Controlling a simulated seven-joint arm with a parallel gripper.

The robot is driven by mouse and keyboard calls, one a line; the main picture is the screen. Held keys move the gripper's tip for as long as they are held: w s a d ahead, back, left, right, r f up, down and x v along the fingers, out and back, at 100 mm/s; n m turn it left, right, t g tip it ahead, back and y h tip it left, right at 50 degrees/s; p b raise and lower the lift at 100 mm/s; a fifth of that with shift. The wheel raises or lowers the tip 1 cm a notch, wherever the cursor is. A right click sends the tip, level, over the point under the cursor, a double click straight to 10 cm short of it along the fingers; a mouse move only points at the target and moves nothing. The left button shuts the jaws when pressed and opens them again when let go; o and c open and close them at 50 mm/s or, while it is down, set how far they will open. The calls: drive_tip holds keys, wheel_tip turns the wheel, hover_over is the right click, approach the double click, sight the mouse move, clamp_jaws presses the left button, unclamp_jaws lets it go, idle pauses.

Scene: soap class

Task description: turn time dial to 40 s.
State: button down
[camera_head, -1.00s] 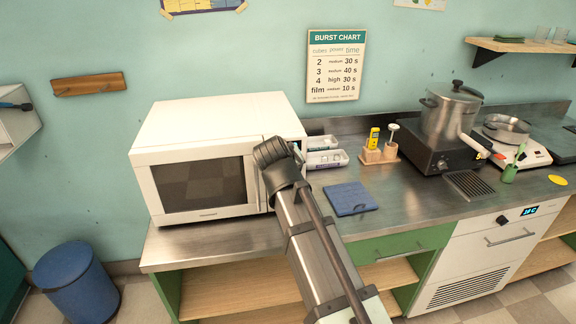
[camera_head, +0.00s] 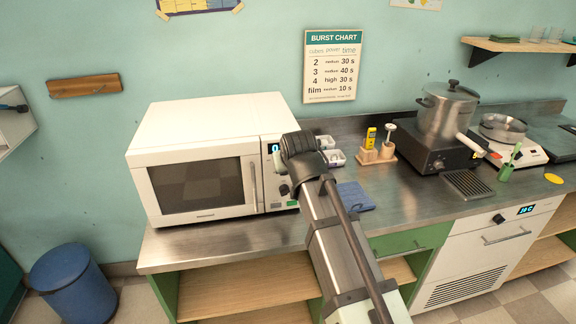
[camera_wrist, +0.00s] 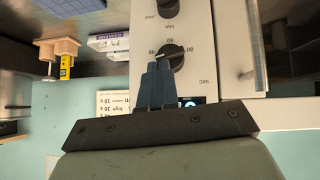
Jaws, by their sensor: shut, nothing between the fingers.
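The white microwave (camera_head: 215,120) stands on the steel counter with its door shut. Its control panel is partly hidden by my arm in the head view, where a lit display and a dark lower knob (camera_head: 284,189) show. In the wrist view the time dial (camera_wrist: 176,60) is a black round knob with numbers around it; a pale mark shows on its left part, but the exact setting is unclear. My gripper (camera_wrist: 160,68) is shut and empty, its blue-grey fingertips overlapping the dial's near left edge; contact is unclear. The head view hides the fingers behind the wrist.
A second knob (camera_wrist: 170,8) sits on the panel beyond the dial. The microwave's door handle (camera_wrist: 255,45) stands out to the right. Small white boxes (camera_head: 333,157), a wooden holder (camera_head: 376,154) and a blue mat (camera_head: 354,196) are right of the microwave.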

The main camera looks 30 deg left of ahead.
drive_tip(key=m+g+y, duration=0.1)
drive_tip(key=w+d+f+m+g+y, duration=0.1)
drive_tip(key=g+y, duration=0.1)
drive_tip(key=shift+w+d, duration=0.15)
idle(0.4)
drive_tip(key=shift+f, duration=0.15)
idle(0.6)
